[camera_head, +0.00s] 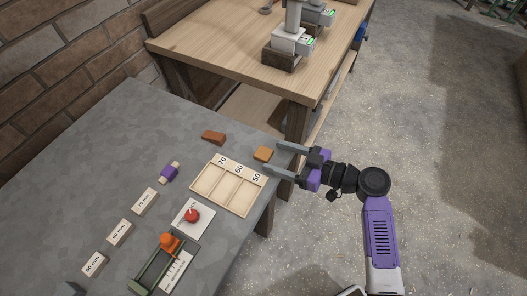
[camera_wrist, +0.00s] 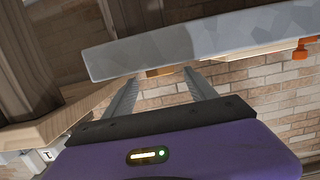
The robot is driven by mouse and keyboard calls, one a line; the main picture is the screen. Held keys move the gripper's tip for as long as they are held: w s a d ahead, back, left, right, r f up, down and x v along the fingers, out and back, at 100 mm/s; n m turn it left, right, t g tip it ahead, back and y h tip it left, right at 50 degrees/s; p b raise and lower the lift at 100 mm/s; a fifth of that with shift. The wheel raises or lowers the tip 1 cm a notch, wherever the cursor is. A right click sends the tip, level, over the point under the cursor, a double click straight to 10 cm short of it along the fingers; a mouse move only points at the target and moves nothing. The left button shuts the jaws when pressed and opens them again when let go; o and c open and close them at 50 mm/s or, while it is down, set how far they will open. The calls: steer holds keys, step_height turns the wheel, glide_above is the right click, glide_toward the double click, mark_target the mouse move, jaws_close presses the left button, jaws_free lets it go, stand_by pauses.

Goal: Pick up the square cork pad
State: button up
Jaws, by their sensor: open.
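The square cork pad (camera_head: 263,153) is a small orange-tan block lying flat near the right edge of the grey table. My gripper (camera_head: 272,157) is open and empty, just right of the pad, with its fingers pointing left toward it. The fingertips are close to the pad, and I cannot tell if either touches it. In the wrist view, which looks upside down, the pad (camera_wrist: 158,72) shows as a small tan patch at the table edge, beyond and between the open fingers (camera_wrist: 160,92). Most of it is hidden there.
On the grey table (camera_head: 70,170) are a wooden tray (camera_head: 202,185) marked 70, 60, 50, a reddish-brown block (camera_head: 214,137), a purple-banded piece (camera_head: 169,172), a red button (camera_head: 192,215) and labelled blocks. A wooden workbench (camera_head: 220,50) stands behind. Floor is clear at right.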

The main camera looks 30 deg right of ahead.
mark_target(267, 154)
steer(key=shift+x, duration=1.65)
steer(key=shift+a, duration=0.1)
steer(key=c, duration=1.4)
steer(key=shift+r, duration=0.1)
